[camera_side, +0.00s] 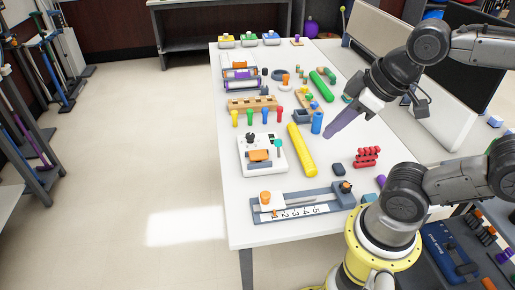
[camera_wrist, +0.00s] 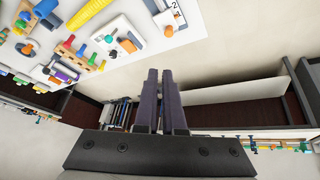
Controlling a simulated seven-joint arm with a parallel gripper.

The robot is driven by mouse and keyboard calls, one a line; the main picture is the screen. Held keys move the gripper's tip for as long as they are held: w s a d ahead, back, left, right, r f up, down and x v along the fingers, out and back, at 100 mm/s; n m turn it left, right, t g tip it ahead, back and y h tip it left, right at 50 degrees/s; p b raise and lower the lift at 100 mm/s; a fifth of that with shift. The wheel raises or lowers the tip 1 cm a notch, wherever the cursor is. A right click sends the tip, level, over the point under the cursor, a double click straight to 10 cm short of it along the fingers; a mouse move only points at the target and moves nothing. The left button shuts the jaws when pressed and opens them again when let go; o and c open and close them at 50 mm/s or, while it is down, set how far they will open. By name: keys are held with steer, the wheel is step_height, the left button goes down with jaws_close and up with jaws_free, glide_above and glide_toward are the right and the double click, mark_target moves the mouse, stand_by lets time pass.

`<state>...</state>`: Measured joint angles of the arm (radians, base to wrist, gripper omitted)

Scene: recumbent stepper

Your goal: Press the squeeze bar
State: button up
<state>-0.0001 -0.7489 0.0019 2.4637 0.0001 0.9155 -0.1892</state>
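The likeliest squeeze bar is a purple bar in a grey-and-white framed device (camera_side: 240,80) at the left edge of the table's far half. I cannot tell for certain which part is the bar. A purple part that seems to belong to it shows at the left of the wrist view (camera_wrist: 67,70). My gripper (camera_side: 328,135) hangs above the table's right side, fingers pointing down and left, well apart from the device. Its fingers, also in the wrist view (camera_wrist: 160,72), lie close together with nothing visible between them, and look shut.
The white table (camera_side: 225,200) bears a peg block (camera_side: 252,104), a white panel with an orange block (camera_side: 258,155), a yellow cylinder (camera_side: 303,150), a blue cylinder (camera_side: 317,122), a red stack (camera_side: 367,157) and a grey slider board (camera_side: 303,204). Open floor lies left.

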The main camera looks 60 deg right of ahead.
steer(key=w+r+n, duration=0.1)
steer(key=w, duration=0.1)
steer(key=w+r+n, duration=0.1)
steer(key=w, duration=0.2)
steer(key=w+d+r+n, duration=0.1)
steer(key=w+r+n, duration=0.1)
steer(key=shift+w+g, duration=0.3)
steer(key=shift+w, duration=0.05)
jaws_close()
steer(key=n+g, duration=0.3)
steer(key=g, duration=0.2)
glide_above(257, 154)
step_height(257, 154, down, 15)
steer(key=shift+d, duration=0.1)
step_height(257, 154, down, 14)
steer(key=shift+r, duration=0.1)
